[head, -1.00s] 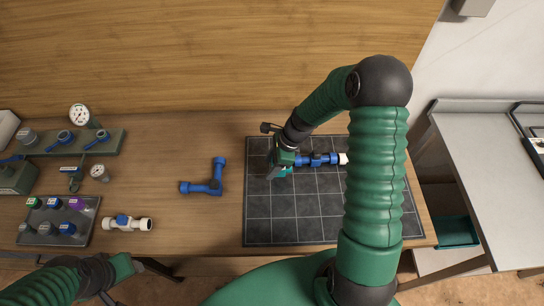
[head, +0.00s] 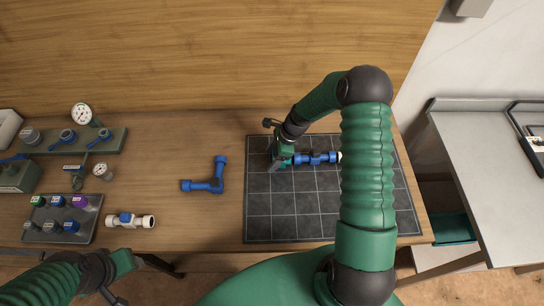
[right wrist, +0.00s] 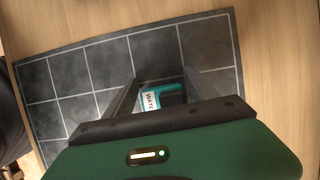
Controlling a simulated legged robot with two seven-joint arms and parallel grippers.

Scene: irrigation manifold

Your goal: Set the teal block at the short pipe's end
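The right gripper (head: 277,165) is over the upper left part of the dark gridded mat (head: 262,226), just left of the short blue pipe (head: 316,158). In the right wrist view, the teal block (right wrist: 165,97), with a white label, sits between the fingertips and spans the space between them. The gripper appears shut on it. In the head view the gripper mostly hides the block, so I cannot tell whether it touches the mat or the pipe end. The pipe's right end is partly behind my right arm. My left gripper (head: 128,264) is low at the left, its fingers unclear.
A blue elbow pipe (head: 206,184) lies left of the mat. A white pipe with a blue middle (head: 130,221) lies further left, beside a grey tray (head: 88,232) of coloured caps. A green rack (head: 116,142) with a gauge stands behind. The lower mat is clear.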

